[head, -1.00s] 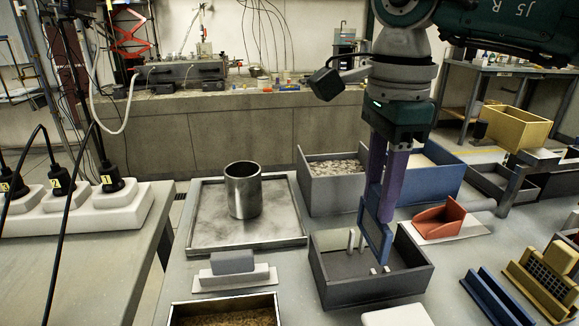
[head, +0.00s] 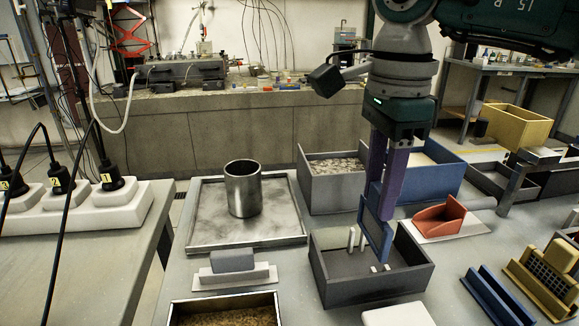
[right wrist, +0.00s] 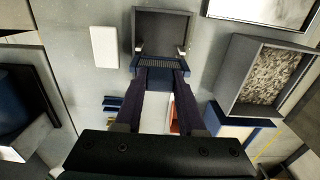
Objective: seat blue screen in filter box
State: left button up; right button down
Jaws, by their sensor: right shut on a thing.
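The blue screen (head: 375,232) is a framed upright panel. My right gripper (head: 388,212) is shut on its upper part and holds it over the grey open filter box (head: 338,290). In the head view its lower edge overlaps the inside of the box, close to pale guide posts (head: 356,239). In the right wrist view, the screen (right wrist: 160,63) lies between the fingertips and across the near end of the box (right wrist: 163,13), beside two small posts. I cannot tell whether its lower edge is between the posts or clear of the floor. My left gripper is not in view.
A grey bin of pebbles (head: 316,189) and a blue bin (head: 440,180) stand behind the box. A red scoop (head: 440,218) is right of it, and a white block (head: 398,316) in front. A metal cylinder (head: 243,190) stands in a tray (head: 250,249) at left.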

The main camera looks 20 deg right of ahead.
aim_at(370, 241)
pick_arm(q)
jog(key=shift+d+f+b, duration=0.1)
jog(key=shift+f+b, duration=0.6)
pick_arm(e)
jog(key=shift+f, duration=0.8)
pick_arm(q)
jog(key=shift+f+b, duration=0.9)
pick_arm(e)
jog(key=shift+f, duration=1)
pick_arm(q)
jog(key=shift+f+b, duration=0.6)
jog(key=shift+b, duration=0.1)
pick_arm(e)
jog(key=shift+f, duration=0.9)
jog(key=shift+c, duration=2.1)
grip_release()
